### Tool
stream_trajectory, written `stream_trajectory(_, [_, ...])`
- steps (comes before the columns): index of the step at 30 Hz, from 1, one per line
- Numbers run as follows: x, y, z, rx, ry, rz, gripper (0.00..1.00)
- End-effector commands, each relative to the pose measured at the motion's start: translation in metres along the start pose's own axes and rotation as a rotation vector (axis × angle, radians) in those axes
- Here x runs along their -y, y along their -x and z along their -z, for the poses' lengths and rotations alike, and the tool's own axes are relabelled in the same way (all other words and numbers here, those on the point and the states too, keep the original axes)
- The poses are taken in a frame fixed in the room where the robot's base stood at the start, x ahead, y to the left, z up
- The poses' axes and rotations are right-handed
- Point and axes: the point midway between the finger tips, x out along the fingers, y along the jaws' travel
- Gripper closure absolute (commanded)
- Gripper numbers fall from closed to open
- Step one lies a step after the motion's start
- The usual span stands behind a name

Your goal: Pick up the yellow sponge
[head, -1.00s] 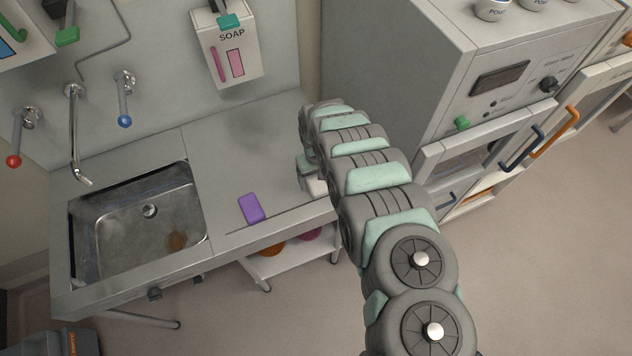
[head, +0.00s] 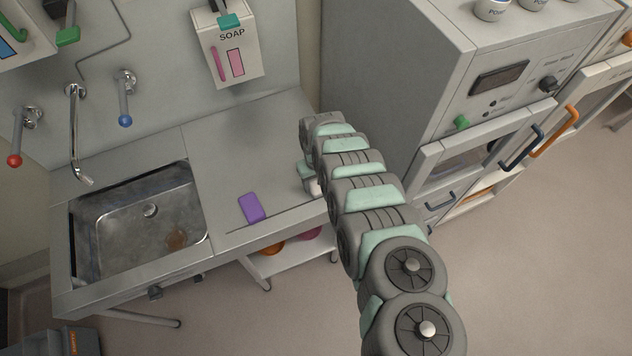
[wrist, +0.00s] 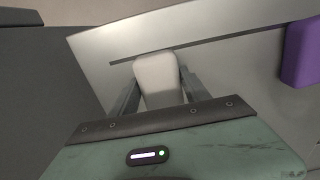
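No clearly yellow sponge shows. A pale, off-white block with rounded corners (wrist: 157,78) is between the two fingers of my gripper (wrist: 160,86) in the wrist view. The fingertips lie close along its left and right sides; I cannot tell whether they press on it. Its near end is hidden by my gripper body. In the head view a small part of the pale block (head: 313,187) shows beside my arm, at the right end of the steel counter (head: 240,150). Whether it rests on the counter or is just above it is unclear.
A purple sponge-like block (head: 252,208) lies on the counter left of my gripper, near the front groove. A steel sink (head: 110,250) is further left. A soap dispenser (head: 229,50) hangs on the wall behind. A tall grey cabinet (head: 385,70) stands close on the right.

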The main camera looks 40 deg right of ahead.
Motion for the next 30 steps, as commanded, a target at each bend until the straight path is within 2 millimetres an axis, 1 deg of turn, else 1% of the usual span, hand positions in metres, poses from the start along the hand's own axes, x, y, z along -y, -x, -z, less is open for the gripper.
stream_trajectory(1, [0.000, 0.000, 0.000, 0.000, 0.000, 0.000, 0.50])
stream_trajectory(2, [0.000, 0.000, 0.000, 0.000, 0.000, 0.000, 0.53])
stream_trajectory(15, [0.000, 0.000, 0.000, 0.000, 0.000, 0.000, 0.89])
stream_trajectory(17, [0.000, 0.000, 0.000, 0.000, 0.000, 0.000, 0.93])
stream_trajectory(25, [0.000, 0.002, 0.000, 0.000, 0.000, 0.000, 0.93])
stream_trajectory(30, [-0.001, 0.012, 0.003, -0.005, 0.001, 0.000, 0.93])
